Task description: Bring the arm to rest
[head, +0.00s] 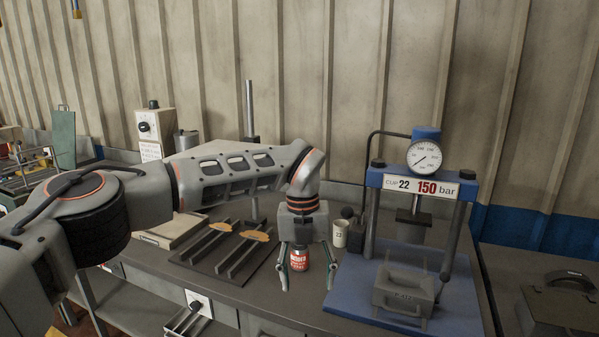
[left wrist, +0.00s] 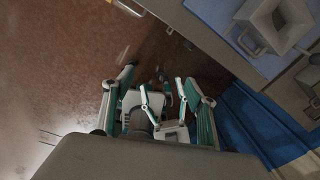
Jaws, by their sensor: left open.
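My left arm comes in from the left in the head view. Its left gripper (head: 305,286) points down with its two fingers spread apart, in front of the bench. A red can (head: 299,259) shows between the fingers, but in the left wrist view nothing is between them, so the can seems to stand behind on the bench. In the left wrist view the left gripper (left wrist: 162,80) shows open fingers over brown floor.
A grey block (head: 404,290) sits on the blue press base. A dark case (head: 560,305) is at right. The floor (left wrist: 60,70) is open in the wrist view.

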